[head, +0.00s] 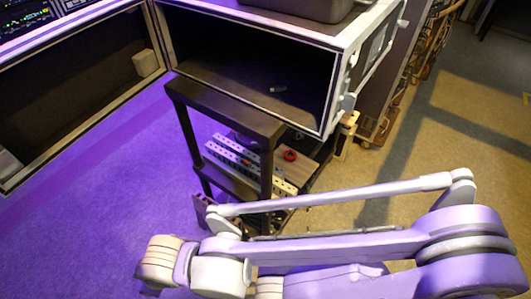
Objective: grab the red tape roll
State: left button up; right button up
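A small red ring, which looks like the red tape roll (290,155), lies on a shelf surface inside the dark stand under the open cabinet. It is small in the head view, and nothing is seen touching it. My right arm comes in from the right and crosses the lower part of the view, in front of and below the roll. No gripper fingers can be made out on it. My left arm and gripper are not in view.
A dark-framed stand (225,115) surrounds the shelf, with pale perforated bars (228,153) left of the roll. Purple-lit floor (110,190) is clear at left. Cables (420,45) hang at upper right.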

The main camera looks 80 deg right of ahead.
aim_at(290, 152)
jog(key=k+l+u, duration=0.1)
jog(key=k+l, duration=0.15)
jog(key=k, duration=0.2)
jog(key=k+l+u, duration=0.1)
jog(key=k, duration=0.35)
jog(key=k+l+z, duration=0.15)
jog(key=l, duration=0.25)
jog(key=k+l+z, duration=0.2)
jog(key=l, duration=0.2)
jog(key=l+z, duration=0.15)
jog(key=l, duration=0.3)
jog(key=l+z, duration=0.1)
jog(key=l, duration=0.3)
jog(key=i+l+z, duration=0.1)
jog(key=l, duration=0.35)
